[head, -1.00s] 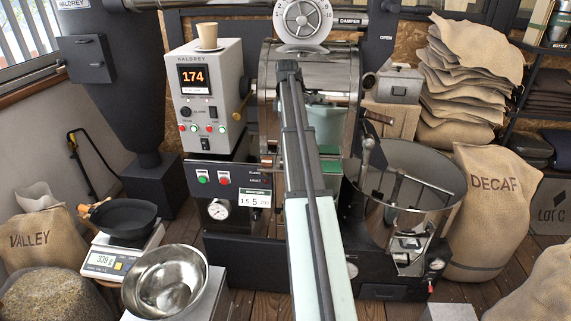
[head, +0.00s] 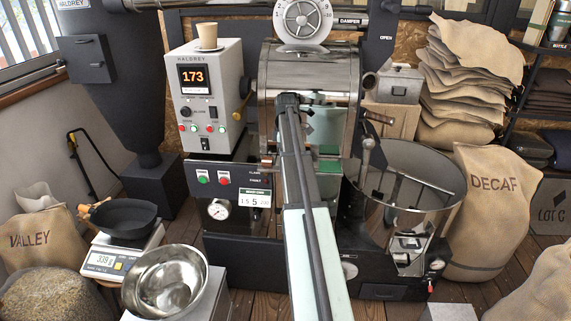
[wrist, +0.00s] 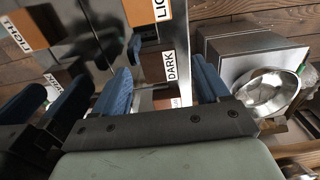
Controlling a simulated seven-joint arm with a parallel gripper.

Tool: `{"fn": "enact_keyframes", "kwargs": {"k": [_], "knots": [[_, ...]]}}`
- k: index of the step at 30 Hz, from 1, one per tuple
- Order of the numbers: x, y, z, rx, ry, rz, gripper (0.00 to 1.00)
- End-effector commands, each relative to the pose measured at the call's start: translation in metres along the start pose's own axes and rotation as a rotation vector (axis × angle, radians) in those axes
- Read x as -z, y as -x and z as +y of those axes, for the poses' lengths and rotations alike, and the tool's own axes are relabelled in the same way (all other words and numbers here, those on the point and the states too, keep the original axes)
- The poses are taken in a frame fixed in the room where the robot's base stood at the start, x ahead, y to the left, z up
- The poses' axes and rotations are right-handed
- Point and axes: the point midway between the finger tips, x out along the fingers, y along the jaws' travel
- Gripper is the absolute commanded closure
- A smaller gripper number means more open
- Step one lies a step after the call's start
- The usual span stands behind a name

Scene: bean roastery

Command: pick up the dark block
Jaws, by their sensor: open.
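In the wrist view the dark block (wrist: 154,68) is a dark brown block with a white label reading DARK. It lies between the two blue fingers of my gripper (wrist: 165,70), which are open and apart, one on each side of it. I cannot tell how far below the fingertips it is. In the head view my own arm hides the gripper and the block.
A steel bowl (wrist: 264,94) stands at right. The roaster drum (head: 335,75) stands behind my arm in the head view.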

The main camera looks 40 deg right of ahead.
Motion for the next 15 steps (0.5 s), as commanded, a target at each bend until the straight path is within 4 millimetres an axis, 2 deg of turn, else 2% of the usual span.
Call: {"fn": "enact_keyframes", "kwargs": {"k": [4,11,15], "knots": [[-0.0004,-0.0140,-0.0002,0.000,0.000,0.000,0.26],[-0.0004,-0.0149,0.0001,-0.001,0.000,0.000,0.26],[-0.0004,-0.0148,0.0001,-0.001,0.000,0.000,0.39]]}}
